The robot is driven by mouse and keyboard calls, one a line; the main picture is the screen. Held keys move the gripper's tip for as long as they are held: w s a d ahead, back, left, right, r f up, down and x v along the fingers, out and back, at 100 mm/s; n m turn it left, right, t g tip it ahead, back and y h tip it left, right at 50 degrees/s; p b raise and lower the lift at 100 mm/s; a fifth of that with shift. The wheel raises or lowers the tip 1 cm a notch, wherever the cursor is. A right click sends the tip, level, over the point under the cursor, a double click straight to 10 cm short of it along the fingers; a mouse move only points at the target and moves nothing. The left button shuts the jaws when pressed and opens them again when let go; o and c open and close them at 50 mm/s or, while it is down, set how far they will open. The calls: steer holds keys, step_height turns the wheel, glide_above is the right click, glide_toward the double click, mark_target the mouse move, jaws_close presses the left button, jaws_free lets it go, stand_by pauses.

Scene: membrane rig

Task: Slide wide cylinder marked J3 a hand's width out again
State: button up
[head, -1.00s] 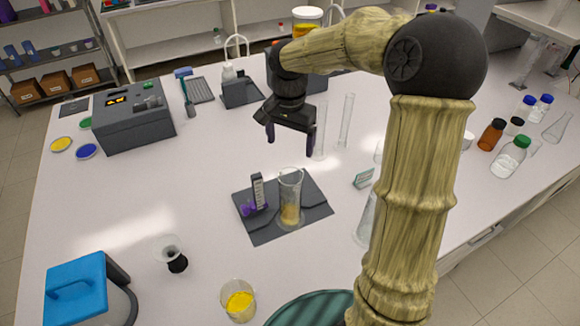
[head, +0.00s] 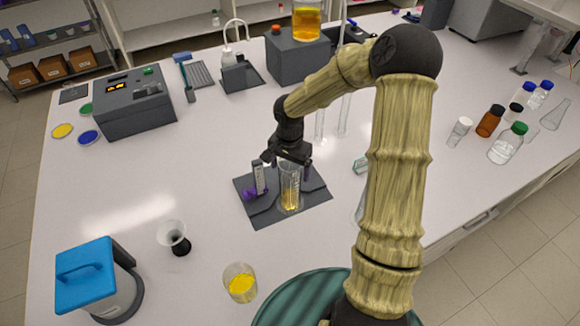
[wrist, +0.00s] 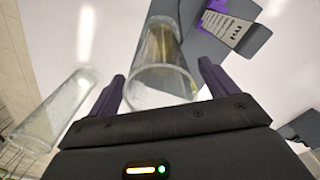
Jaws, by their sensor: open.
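A wide clear cylinder (head: 290,193) with yellow-brown contents stands upright on a dark plate (head: 318,191); I cannot read a J3 mark on it. My gripper (head: 290,163) is open, pointing down at the cylinder's top. In the wrist view the cylinder (wrist: 163,72) shows between the two spread purple fingers of my gripper (wrist: 162,85), with a gap visible on both sides. The gripper hides part of the cylinder's rim in the head view.
A white scale card (head: 259,178) with purple parts stands left of the cylinder on the plate. Tall empty cylinders (head: 344,115) stand behind.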

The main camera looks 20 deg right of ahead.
steer(key=shift+f, duration=0.4)
steer(key=c, duration=1.4)
steer(key=shift+o, duration=0.2)
steer(key=shift+s, duration=0.15)
